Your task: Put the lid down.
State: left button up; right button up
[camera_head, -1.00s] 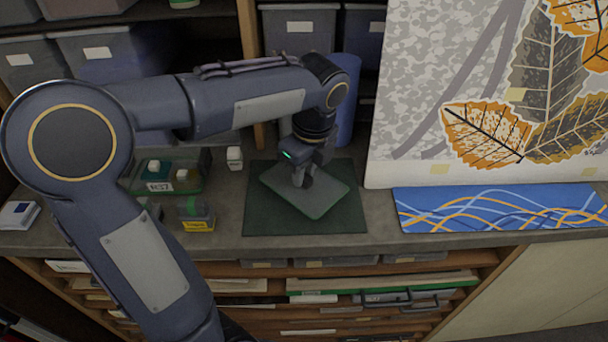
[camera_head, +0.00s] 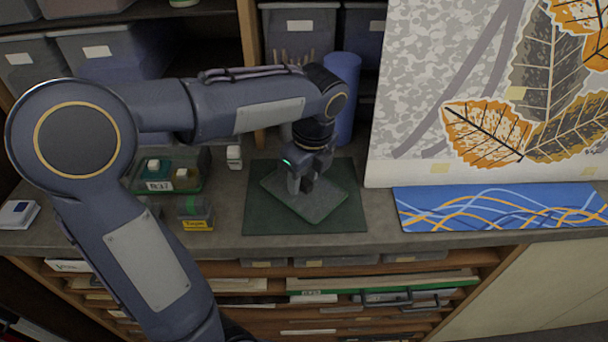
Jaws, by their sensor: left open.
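The lid (camera_head: 318,206), a flat grey-green translucent plate with a darker rim, lies tilted in angle on the dark green mat (camera_head: 262,218) on the counter. It looks flat on the mat. My left gripper (camera_head: 301,188) points down over the lid's middle, with its fingers apart. The fingers hide part of the lid, and I cannot tell whether they still touch it. My right gripper is not in the view.
An open green-rimmed box labelled B37 (camera_head: 159,186) holds small jars left of the mat. A yellow-labelled container (camera_head: 197,224) and a small white bottle (camera_head: 234,157) stand nearby. A blue cylinder (camera_head: 343,90) stands behind. A blue patterned panel (camera_head: 500,208) lies right.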

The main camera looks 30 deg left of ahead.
aim_at(310, 186)
pick_arm(q)
notch_tip(310, 186, up, 12)
jog(key=d+p, duration=0.1)
jog(key=shift+s+d, duration=0.2)
jog(key=shift+d, duration=0.15)
dwell(0.4)
